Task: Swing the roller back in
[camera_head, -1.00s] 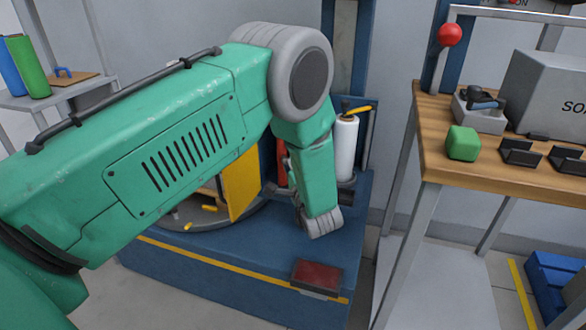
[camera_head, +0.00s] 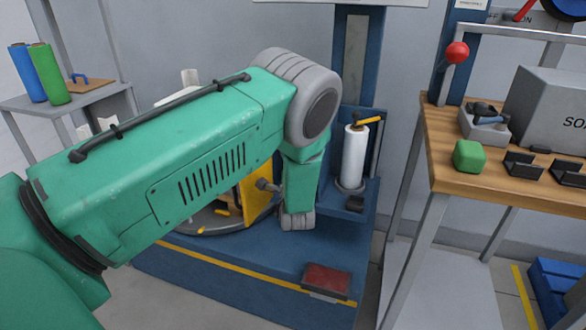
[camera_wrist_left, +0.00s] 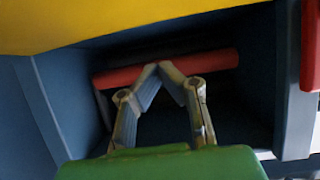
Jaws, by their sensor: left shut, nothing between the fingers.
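In the left wrist view a red bar (camera_wrist_left: 215,62), which looks like the roller, lies across a dark blue recess. My left gripper (camera_wrist_left: 160,68) is shut and empty. Its fingertips meet in front of the bar's middle; I cannot tell whether they touch it. A second red piece (camera_wrist_left: 311,45) stands at the right edge. In the head view my left arm crosses the blue machine (camera_head: 240,265) and hides most of the recess and the red bar. My left gripper cannot be made out there. My right gripper is not in view.
A yellow panel (camera_head: 255,200) stands beside my forearm; a yellow surface (camera_wrist_left: 120,20) fills the wrist view's top. A white film roll (camera_head: 354,158) stands to the right. A red pedal (camera_head: 326,279) is at the machine's front. A wooden bench (camera_head: 455,177) stands further right.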

